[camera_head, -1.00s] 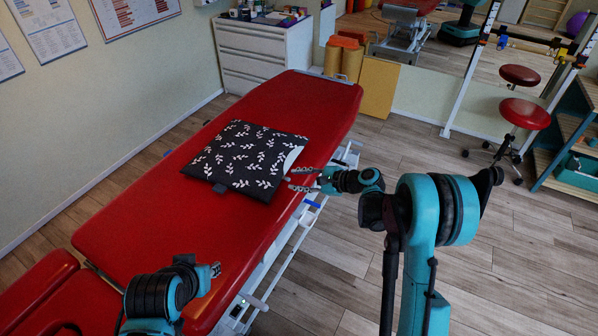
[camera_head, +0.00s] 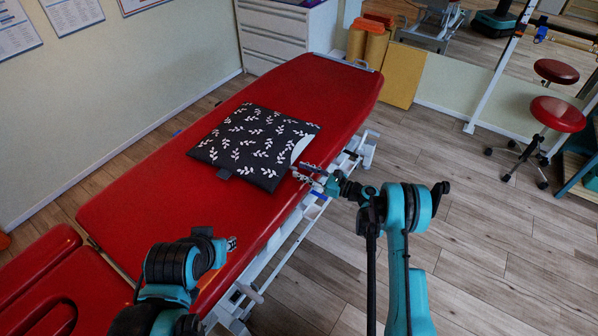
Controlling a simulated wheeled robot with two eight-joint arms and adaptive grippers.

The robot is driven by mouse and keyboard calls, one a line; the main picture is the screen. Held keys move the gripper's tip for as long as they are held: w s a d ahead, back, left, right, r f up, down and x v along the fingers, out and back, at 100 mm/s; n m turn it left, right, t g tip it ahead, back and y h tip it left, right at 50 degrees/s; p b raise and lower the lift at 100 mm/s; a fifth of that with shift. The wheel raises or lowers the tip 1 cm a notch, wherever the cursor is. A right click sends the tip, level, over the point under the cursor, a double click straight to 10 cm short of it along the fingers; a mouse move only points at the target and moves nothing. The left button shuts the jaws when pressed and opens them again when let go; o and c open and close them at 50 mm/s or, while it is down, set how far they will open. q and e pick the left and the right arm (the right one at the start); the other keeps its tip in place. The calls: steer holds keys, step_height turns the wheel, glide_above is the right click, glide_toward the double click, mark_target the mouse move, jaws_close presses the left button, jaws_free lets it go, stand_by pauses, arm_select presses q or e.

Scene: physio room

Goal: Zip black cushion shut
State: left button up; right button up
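The black cushion (camera_head: 244,150) with white leaf prints lies flat on the red treatment table (camera_head: 150,205). A pale inner strip (camera_head: 303,148) shows along its right edge, where the cover stands open. A small dark tab sticks out at its front edge. My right gripper (camera_head: 303,172) is at the cushion's lower right corner, with its fingers apart; whether it touches the cushion is unclear. My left gripper (camera_head: 232,243) is over the near part of the table, away from the cushion. It is small and seen from behind, so its fingers are hard to read.
A white drawer cabinet (camera_head: 283,36) stands behind the table. Orange rolls (camera_head: 368,42) and a yellow panel (camera_head: 405,77) stand beyond its far end. A red stool (camera_head: 557,114) is at the right.

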steer(key=shift+x, duration=1.05)
jaws_close()
